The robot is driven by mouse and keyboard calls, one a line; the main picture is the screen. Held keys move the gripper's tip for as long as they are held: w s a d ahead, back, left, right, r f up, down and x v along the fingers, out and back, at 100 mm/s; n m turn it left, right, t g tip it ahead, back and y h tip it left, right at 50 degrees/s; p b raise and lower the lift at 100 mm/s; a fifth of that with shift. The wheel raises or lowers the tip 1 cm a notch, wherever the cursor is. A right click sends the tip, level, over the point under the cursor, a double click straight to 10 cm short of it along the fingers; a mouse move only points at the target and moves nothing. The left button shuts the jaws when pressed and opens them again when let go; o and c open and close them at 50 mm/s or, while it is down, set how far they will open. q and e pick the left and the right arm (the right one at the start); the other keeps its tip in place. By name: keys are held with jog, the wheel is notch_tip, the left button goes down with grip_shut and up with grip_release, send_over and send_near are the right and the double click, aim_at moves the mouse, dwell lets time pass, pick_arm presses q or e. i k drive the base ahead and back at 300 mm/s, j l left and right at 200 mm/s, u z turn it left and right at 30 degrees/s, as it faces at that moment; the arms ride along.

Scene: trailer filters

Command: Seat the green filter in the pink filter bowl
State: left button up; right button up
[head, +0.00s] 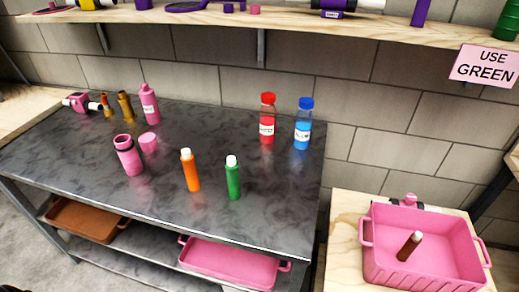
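The green filter (233,178), with a white top, stands upright near the front right of the dark metal table (225,218). The pink filter bowl appears to be the open-topped pink cylinder (128,156) standing on the left half of the table. Its inside is mostly hidden from this angle. A short pink cap-like piece (148,142) sits just behind and right of it. An orange filter (190,170) with a white top stands between the bowl and the green filter. Neither of my grippers shows in the head view.
Red (267,118) and blue (303,124) bottles stand at the table's back right. A pink bottle (149,104) and brown pieces (125,106) stand at the back left. A pink tub (425,270) at right holds a brown filter (409,245). A sign (486,65) reads "USE GREEN".

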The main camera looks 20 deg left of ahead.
aim_at(125, 148)
jog(key=u, duration=1.6)
jog(key=i+j+z, duration=0.2)
jog(key=z, duration=0.3)
jog(key=i+j+z, duration=0.1)
jog(key=j+z, duration=0.4)
jog(key=l, duration=0.1)
